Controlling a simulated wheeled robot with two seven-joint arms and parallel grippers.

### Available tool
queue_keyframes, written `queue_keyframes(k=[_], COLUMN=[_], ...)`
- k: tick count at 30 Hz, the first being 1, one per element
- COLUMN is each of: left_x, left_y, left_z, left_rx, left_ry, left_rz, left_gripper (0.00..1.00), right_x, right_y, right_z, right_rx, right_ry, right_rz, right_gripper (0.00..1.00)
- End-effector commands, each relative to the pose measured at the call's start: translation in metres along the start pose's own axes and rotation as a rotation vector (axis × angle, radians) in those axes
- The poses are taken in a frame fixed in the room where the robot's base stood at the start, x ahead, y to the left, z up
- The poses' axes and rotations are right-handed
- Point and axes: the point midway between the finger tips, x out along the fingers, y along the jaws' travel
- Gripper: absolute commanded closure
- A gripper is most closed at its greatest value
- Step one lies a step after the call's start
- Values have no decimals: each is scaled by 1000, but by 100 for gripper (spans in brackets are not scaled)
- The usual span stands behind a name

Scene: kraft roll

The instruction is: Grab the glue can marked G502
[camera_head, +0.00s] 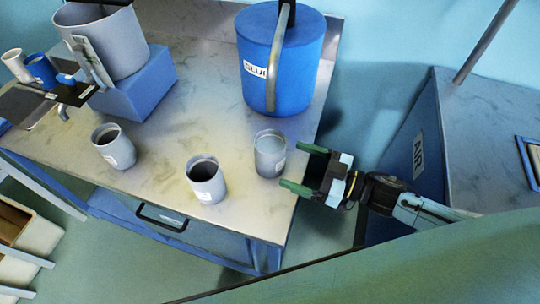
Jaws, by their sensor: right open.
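Three small grey cans stand upright on the metal-topped table: a left can (114,147), a middle can (206,180) and a right can (270,154). Each has a white label on its side, but the marks are too small to read, so I cannot tell which is G502. The left and middle cans look dark inside. My right gripper (296,167) is open, with its green fingers pointing left at the right can. The fingertips are close to that can's right side, and nothing is held between them. My left gripper is not in view.
A large blue glue container (288,60) stands behind the right can. A grey bucket (113,48) on a blue block (140,85) stands at the back left. The table (170,125) ends just right of the right can. A blue cabinet (415,150) marked AIR stands further right.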

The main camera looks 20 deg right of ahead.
Motion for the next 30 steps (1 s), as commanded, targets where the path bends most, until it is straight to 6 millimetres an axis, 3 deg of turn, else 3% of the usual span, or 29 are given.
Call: queue_keyframes(k=[18,27,30], left_x=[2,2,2], left_y=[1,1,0], left_z=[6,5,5], left_rx=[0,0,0], left_ry=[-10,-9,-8], left_rz=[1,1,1], left_gripper=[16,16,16], right_x=[73,79,79], right_y=[3,3,3], right_z=[1,2,2], right_rx=[-1,0,0], right_ry=[0,-2,-2], right_rz=[2,3,3], right_gripper=[12,12,24])
